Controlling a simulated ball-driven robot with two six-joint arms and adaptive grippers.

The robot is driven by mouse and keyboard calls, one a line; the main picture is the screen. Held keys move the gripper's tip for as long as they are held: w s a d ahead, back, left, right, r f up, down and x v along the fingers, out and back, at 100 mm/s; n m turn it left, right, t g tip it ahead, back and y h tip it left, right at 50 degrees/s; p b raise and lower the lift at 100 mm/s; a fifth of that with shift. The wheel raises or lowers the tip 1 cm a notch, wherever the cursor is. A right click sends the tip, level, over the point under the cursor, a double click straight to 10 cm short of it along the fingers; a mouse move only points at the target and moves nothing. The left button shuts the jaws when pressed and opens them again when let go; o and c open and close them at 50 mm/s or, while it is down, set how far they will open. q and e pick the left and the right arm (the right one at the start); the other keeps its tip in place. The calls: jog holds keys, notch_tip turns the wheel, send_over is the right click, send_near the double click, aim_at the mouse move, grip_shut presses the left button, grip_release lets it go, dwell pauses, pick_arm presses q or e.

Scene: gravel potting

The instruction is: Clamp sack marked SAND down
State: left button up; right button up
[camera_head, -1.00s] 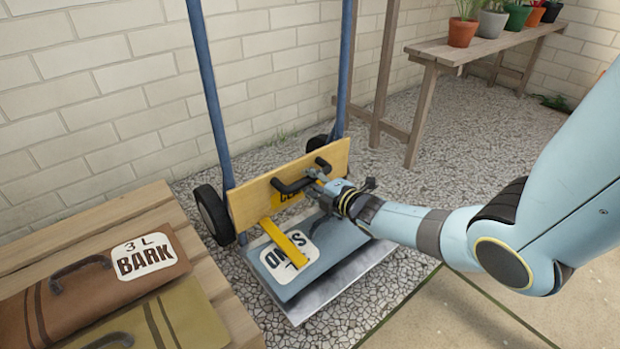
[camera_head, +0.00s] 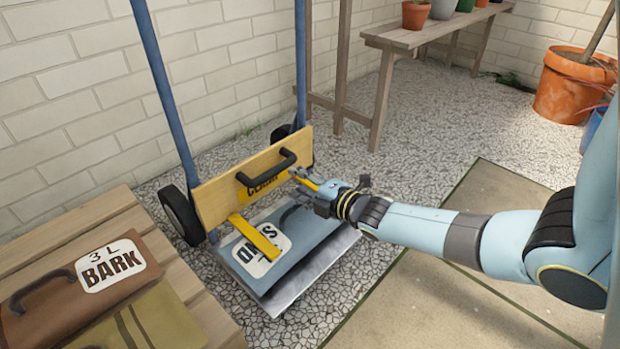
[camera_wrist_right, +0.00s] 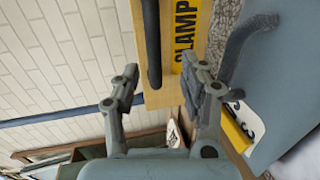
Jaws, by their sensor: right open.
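The sack marked SAND (camera_head: 293,258) is blue-grey and lies flat on the metal plate of a hand truck. Its white label looks upside down. A yellow bar (camera_head: 252,238) extends from a wooden clamp board (camera_head: 215,198) down onto the sack's label. The board has a black handle (camera_head: 268,176) and a yellow CLAMP label, also seen in the right wrist view (camera_wrist_right: 188,35). My right gripper (camera_head: 305,190) is open and empty, just right of the handle and above the sack. In the right wrist view its fingers (camera_wrist_right: 163,92) point toward the handle (camera_wrist_right: 152,45). My left gripper is not in view.
A wooden bench (camera_head: 60,218) at lower left holds the 3 L BARK sack (camera_head: 55,300) and an olive sack (camera_head: 160,318). Blue truck posts (camera_head: 165,80) rise near the brick wall. A potting table (camera_head: 400,40) stands behind.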

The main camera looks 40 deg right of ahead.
jog(key=shift+v, duration=1.85)
